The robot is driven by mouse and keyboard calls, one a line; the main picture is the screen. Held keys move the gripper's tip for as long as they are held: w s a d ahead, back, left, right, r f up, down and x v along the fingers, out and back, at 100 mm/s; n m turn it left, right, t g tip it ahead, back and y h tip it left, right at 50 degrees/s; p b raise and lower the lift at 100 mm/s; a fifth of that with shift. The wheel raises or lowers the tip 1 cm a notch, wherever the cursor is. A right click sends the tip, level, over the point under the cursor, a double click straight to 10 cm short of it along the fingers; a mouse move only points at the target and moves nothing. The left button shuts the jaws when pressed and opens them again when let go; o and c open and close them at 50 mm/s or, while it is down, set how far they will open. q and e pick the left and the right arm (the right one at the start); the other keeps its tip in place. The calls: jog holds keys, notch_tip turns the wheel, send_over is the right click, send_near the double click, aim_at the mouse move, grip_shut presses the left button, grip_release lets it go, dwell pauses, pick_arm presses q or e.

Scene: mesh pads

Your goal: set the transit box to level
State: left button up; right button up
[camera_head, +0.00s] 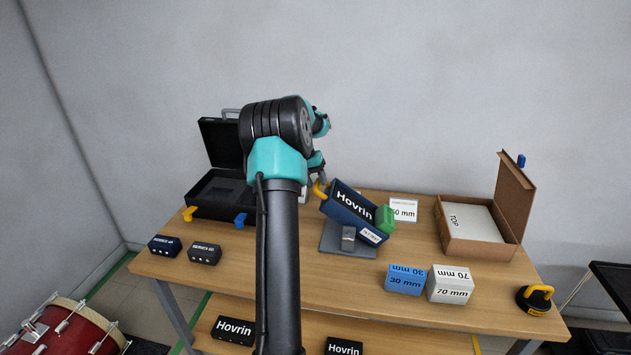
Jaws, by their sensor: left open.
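A dark blue box (349,212) marked Hovrin, which I take for the transit box, sits tilted above a grey base plate (335,243), its right end lower. It has a yellow handle at its upper left and a green part (385,218) at its right end. My left gripper (318,180) is beside the box's upper left end, near the yellow handle. It is open, small in the view and partly hidden by my arm; I cannot tell whether it touches the handle. My right gripper is not in view.
A blue 30 mm block (405,281) and a white 70 mm block (450,285) stand at the front; a white block (404,210) stands behind. An open cardboard box (460,247) is right, an open black case (205,208) left. A black-yellow weight (535,300) stands at the right edge.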

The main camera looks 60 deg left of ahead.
pick_arm(q)
grip_shut()
jog(key=shift+f, duration=0.1)
dwell(0.5)
